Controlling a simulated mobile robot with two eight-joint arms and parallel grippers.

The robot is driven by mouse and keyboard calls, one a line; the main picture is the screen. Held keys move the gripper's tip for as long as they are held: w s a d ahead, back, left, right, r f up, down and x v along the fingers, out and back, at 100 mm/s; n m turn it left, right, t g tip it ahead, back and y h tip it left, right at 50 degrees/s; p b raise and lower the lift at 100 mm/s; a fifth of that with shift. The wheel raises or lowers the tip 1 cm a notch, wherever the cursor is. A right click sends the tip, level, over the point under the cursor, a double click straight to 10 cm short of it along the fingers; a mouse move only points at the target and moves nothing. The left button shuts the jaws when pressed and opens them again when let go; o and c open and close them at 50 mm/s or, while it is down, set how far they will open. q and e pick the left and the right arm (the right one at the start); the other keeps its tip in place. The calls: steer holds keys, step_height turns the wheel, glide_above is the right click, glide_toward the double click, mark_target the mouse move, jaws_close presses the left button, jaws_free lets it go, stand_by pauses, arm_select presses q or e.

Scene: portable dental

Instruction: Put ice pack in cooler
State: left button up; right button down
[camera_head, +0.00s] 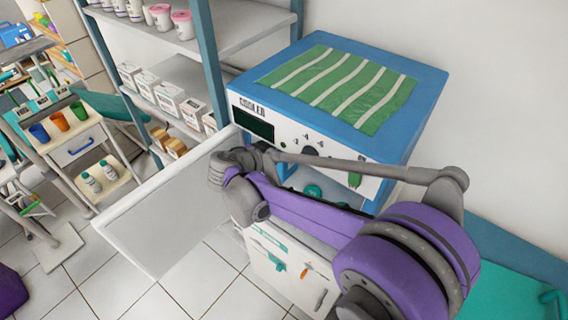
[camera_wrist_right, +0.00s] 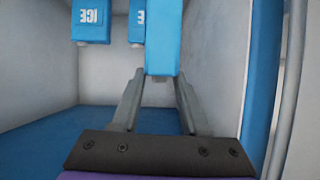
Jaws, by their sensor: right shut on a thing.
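The cooler (camera_head: 255,122) is a blue and white box with a white door (camera_head: 170,215) swung open to the left. My right arm crosses in front of its opening, and its gripper is hidden in the head view. In the right wrist view my right gripper (camera_wrist_right: 162,75) is inside a white-walled space with a blue floor, shut on a blue ice pack (camera_wrist_right: 163,45) at its fingertips. Two other blue packs, one marked ICE (camera_wrist_right: 91,22) and one partly hidden (camera_wrist_right: 137,25), are beyond it to the left. My left gripper is not in view.
A green striped mat (camera_head: 340,85) lies on top of the cooler. Shelves (camera_head: 185,75) with jars and boxes stand to the left. A small cart (camera_head: 85,150) with coloured cups is farther left. A blue upright edge (camera_wrist_right: 262,85) is close to the gripper's right.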

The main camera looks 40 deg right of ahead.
mark_target(278, 166)
step_height(278, 166, down, 6)
steer(key=shift+d+b, duration=0.15)
steer(key=shift+b, duration=0.25)
steer(key=shift+w+d+f, duration=0.15)
steer(key=shift+d+f, duration=0.05)
steer(key=shift+f, duration=0.3)
steer(key=shift+f, duration=0.2)
steer(key=shift+c, duration=2.1)
jaws_free()
steer(key=shift+r, duration=0.1)
